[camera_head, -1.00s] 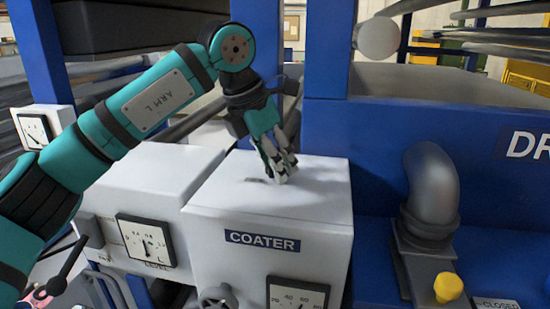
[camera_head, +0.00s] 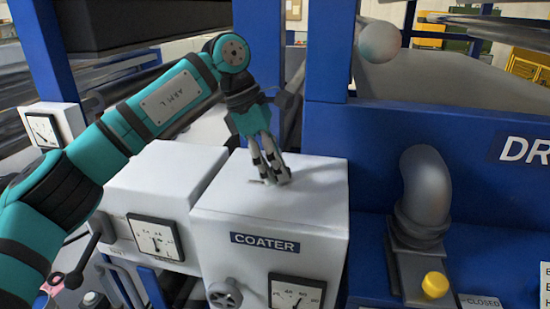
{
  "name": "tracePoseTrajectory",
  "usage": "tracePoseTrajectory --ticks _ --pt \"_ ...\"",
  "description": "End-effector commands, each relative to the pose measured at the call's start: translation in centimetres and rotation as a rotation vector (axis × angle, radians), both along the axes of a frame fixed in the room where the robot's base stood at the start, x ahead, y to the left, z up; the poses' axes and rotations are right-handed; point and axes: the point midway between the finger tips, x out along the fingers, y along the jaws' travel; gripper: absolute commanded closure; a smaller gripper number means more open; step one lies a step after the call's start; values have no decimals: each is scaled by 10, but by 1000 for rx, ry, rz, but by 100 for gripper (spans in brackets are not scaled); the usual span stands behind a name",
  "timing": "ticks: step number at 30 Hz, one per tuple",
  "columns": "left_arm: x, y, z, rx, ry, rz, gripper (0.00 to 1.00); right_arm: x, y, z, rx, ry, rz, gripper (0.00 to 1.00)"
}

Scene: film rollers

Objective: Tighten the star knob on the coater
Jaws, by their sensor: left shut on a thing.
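The coater is a white box (camera_head: 315,225) with a blue "COATER" label (camera_head: 265,243), in the middle of the head view. My left gripper (camera_head: 272,178) reaches down from above to the top face of the box. Its fingers are shut on the star knob there, and they hide nearly all of it. Only a small dark bit shows by the fingertips, so the knob's shape and how tight it is cannot be told. My right gripper is not in view.
A grey handwheel (camera_head: 224,293) and a dial gauge (camera_head: 296,293) are on the coater's front. Another gauge (camera_head: 156,238) is on the white box at left. A bent grey pipe (camera_head: 427,190) and a yellow knob (camera_head: 435,285) stand at right. A blue post rises behind the coater.

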Motion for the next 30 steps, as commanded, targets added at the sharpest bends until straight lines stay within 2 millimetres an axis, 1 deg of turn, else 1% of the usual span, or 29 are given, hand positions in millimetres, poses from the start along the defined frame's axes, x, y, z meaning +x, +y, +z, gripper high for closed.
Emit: tracePoseTrajectory --ticks 1,7,18,19,24,30 --pt "1 0 3 -3 -4 -10 89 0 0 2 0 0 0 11" --pt "1 0 3 -2 -4 -39 89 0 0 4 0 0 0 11" --pt "1 0 2 -2 -4 -42 89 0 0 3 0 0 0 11" --pt "1 0 2 -2 -4 -42 55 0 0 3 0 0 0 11" --pt "0 0 2 -1 -3 -41 34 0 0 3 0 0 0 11" --pt "0 0 1 0 -1 -42 34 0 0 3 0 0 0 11"
